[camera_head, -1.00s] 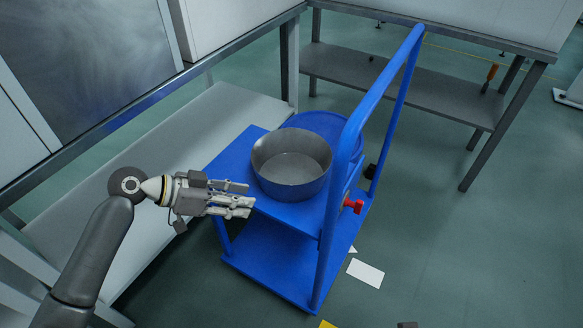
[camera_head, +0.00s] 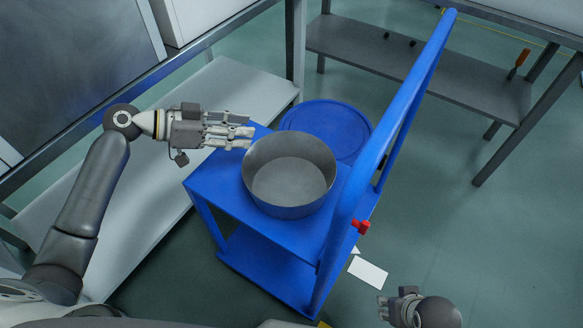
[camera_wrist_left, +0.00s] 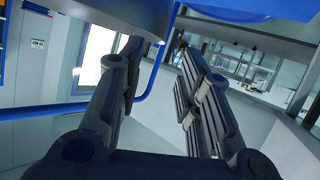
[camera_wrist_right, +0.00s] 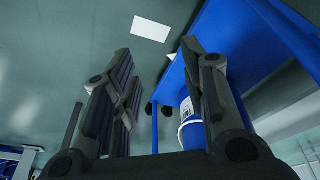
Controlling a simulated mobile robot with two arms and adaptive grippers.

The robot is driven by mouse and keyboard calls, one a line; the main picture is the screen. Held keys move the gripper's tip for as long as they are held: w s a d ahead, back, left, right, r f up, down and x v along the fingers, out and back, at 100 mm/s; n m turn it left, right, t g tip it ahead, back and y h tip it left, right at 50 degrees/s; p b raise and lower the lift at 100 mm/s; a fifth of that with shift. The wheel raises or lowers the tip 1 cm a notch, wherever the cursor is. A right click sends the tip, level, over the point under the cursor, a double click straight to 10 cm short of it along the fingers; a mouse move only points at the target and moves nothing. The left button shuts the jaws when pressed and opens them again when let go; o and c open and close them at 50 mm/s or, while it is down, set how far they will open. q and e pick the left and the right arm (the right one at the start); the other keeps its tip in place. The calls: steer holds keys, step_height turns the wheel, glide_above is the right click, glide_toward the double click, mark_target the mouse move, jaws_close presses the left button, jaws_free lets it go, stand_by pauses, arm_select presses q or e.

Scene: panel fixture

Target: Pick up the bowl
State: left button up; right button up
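A round grey metal bowl (camera_head: 290,180), open at the top, stands upright on the top deck of a blue trolley (camera_head: 215,180). My left gripper (camera_head: 245,138) points right, its fingertips close to the bowl's far left rim; whether they touch it I cannot tell. In the left wrist view its fingers (camera_wrist_left: 162,60) are spread with nothing between them. My right gripper (camera_head: 388,308) is low at the front right, away from the bowl. In the right wrist view its fingers (camera_wrist_right: 155,58) are apart and empty.
A round blue lid-like disc (camera_head: 330,130) lies behind the bowl. The trolley's tall blue handle (camera_head: 400,105) rises to the bowl's right, with a red knob (camera_head: 361,227) below. A grey bench (camera_head: 235,85) stands behind left. A white sheet (camera_head: 367,272) lies on the floor.

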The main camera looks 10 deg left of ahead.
mark_target(289, 135)
arm_select(q)
steer(key=x, duration=1)
steer(key=shift+d+b, duration=0.2)
steer(key=shift+b, duration=0.1)
arm_select(e)
steer(key=shift+v, duration=1.1)
arm_select(q)
jaws_close()
arm_select(e)
steer(key=shift+w, duration=0.1)
